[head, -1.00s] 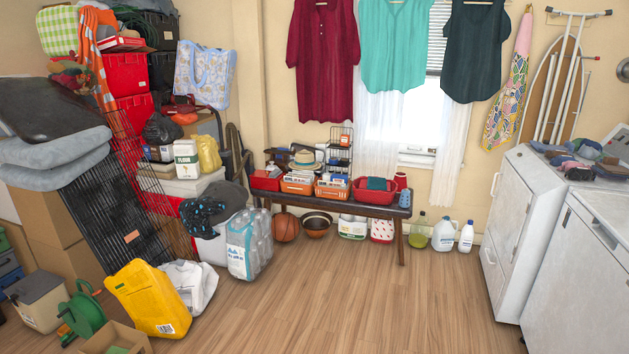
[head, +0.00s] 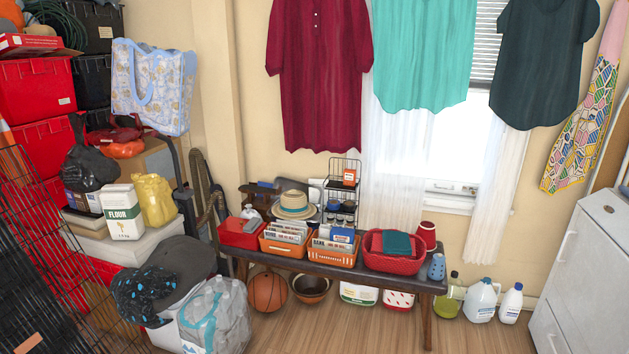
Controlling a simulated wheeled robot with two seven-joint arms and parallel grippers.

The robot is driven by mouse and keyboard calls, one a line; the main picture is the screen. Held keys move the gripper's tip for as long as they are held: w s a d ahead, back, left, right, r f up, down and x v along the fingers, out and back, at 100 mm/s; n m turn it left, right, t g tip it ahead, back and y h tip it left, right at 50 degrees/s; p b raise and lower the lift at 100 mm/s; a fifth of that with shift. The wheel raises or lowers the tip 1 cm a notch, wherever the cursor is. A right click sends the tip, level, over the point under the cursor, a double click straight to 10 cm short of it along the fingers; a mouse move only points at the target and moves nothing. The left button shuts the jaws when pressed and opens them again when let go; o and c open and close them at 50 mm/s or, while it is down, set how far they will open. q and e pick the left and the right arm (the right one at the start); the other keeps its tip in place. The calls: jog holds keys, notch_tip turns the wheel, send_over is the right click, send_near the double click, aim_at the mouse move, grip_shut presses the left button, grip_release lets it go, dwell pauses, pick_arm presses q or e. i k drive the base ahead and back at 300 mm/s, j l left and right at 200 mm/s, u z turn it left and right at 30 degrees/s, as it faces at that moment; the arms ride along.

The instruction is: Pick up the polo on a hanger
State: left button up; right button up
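Three garments hang in a row high on the back wall. A long maroon top (head: 322,80) with short sleeves and a small button front hangs at the left. A teal top (head: 423,50) hangs in the middle, before the window. A dark short-sleeved top (head: 543,62) hangs at the right. Their upper edges and any hangers are cut off by the top of the picture. I cannot tell for sure which one is the polo; the maroon one shows buttons. Neither of my grippers is in view.
A low bench (head: 400,282) with baskets stands under the garments. Bottles (head: 481,300) stand on the floor to its right. A white appliance (head: 580,270) is at the right. Stacked red totes (head: 38,92), a black wire rack (head: 40,270) and bundled water bottles (head: 215,318) crowd the left.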

aim_at(320, 50)
jog(key=i, duration=2.4)
